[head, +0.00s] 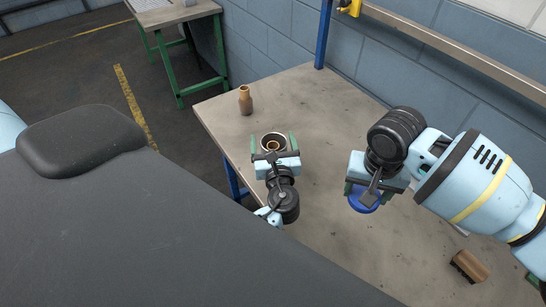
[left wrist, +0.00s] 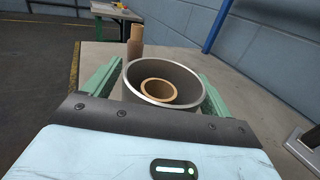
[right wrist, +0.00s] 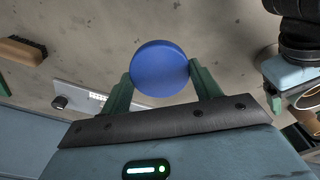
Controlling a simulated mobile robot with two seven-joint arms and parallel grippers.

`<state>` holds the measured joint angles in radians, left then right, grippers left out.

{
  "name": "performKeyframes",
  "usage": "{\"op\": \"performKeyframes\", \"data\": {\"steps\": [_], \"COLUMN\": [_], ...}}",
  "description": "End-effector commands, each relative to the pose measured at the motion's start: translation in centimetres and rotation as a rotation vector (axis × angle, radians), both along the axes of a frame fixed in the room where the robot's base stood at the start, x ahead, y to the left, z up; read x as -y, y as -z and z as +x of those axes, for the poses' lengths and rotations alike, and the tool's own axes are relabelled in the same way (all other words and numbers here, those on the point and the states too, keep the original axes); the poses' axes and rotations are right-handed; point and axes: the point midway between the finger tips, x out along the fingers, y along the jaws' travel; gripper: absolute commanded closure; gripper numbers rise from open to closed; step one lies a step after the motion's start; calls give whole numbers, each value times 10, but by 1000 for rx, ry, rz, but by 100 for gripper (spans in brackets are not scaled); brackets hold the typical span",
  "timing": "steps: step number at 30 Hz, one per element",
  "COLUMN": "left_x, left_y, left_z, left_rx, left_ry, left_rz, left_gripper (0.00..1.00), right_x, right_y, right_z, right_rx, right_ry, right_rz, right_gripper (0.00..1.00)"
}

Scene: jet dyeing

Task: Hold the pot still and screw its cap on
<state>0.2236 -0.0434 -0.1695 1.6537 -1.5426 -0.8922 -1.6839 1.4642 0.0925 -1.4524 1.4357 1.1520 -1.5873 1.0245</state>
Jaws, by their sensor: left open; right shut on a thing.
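The pot (head: 273,138) stands on the workbench with its round mouth open and a brown ring showing inside. In the left wrist view the grey pot (left wrist: 134,85) has a bright metal rim. My left gripper (head: 274,145) is open, with one green finger on each side of the pot; I cannot tell whether they touch it. The blue cap (head: 362,203) is in my right gripper (head: 367,194), to the right of the pot and apart from it. In the right wrist view the round blue cap (right wrist: 160,68) sits between the two green fingertips, its flat face showing.
A brown bottle (head: 245,100) stands behind the pot near the bench's left edge. A brown brush (head: 468,265) lies at the front right. A blue post (head: 323,35) and a block wall close off the back. The bench (head: 315,125) is clear between the two grippers.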

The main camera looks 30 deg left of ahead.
Motion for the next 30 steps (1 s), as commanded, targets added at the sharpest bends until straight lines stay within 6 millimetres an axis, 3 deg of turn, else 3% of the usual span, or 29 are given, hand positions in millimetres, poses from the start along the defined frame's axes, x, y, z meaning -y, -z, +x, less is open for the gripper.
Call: {"op": "performKeyframes", "data": {"steps": [5,20,30], "left_x": [0,0,-1], "left_y": [0,0,-3], "left_z": [0,0,1], "left_rx": [0,0,3], "left_ry": [0,0,0], "left_rz": [0,0,1], "left_gripper": [17,83,85], "right_x": [0,0,0], "right_y": [0,0,-3], "right_z": [0,0,0], "right_rx": [0,0,4], "right_ry": [0,0,0], "right_rz": [0,0,0], "right_gripper": [62,62,62]}}
